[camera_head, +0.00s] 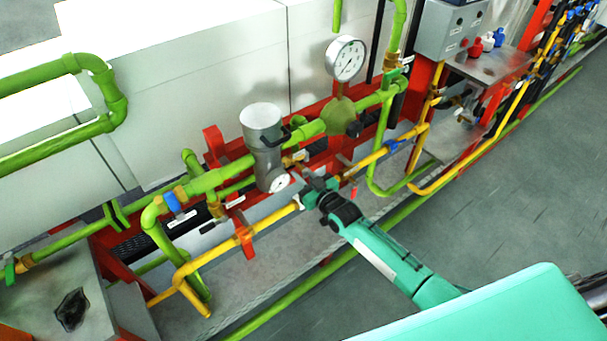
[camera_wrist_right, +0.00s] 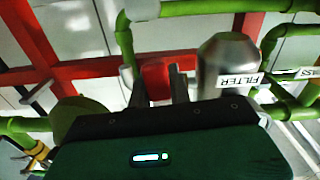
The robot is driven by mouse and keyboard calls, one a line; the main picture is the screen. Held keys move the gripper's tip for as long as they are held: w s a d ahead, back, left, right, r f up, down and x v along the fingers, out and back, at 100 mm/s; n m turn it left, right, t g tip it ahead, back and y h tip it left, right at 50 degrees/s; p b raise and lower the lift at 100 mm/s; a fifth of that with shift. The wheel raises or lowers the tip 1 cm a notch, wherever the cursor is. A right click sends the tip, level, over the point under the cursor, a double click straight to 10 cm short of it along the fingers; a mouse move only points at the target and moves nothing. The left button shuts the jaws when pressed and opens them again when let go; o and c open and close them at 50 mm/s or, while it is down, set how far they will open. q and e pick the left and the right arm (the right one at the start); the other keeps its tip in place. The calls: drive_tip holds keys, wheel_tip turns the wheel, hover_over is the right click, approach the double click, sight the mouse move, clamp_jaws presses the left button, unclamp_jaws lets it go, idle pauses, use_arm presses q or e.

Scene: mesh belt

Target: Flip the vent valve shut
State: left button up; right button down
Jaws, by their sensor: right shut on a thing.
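My right gripper (camera_head: 308,190) reaches in from the lower right in the head view, at the pipe run beside the grey filter (camera_head: 265,140). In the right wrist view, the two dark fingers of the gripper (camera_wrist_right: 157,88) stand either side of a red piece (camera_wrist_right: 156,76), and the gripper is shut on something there. That red piece looks like a valve handle, but I cannot tell for certain that it is the vent valve's. The gripper hides the valve's body in the head view. The filter (camera_wrist_right: 228,65) stands close beside the fingers. My left gripper is not in view.
A pressure gauge (camera_head: 346,58) rises above the green pipe (camera_head: 217,178). A yellow pipe (camera_head: 218,257) runs low along the front. A blue valve handle (camera_head: 172,201) is at the left. A grey box (camera_head: 449,28) stands at the back right. The floor (camera_head: 490,190) at the right is clear.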

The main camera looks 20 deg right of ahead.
drive_tip(key=shift+s+a+m, duration=0.1)
drive_tip(key=shift+a+m, duration=0.05)
drive_tip(key=shift+m, duration=0.45)
drive_tip(key=c, duration=1.3)
unclamp_jaws()
drive_tip(key=shift+s, duration=0.1)
drive_tip(key=b+v, duration=0.2)
drive_tip(key=v, duration=1.1)
drive_tip(key=shift+s+b, duration=0.3)
drive_tip(key=shift+b, duration=0.05)
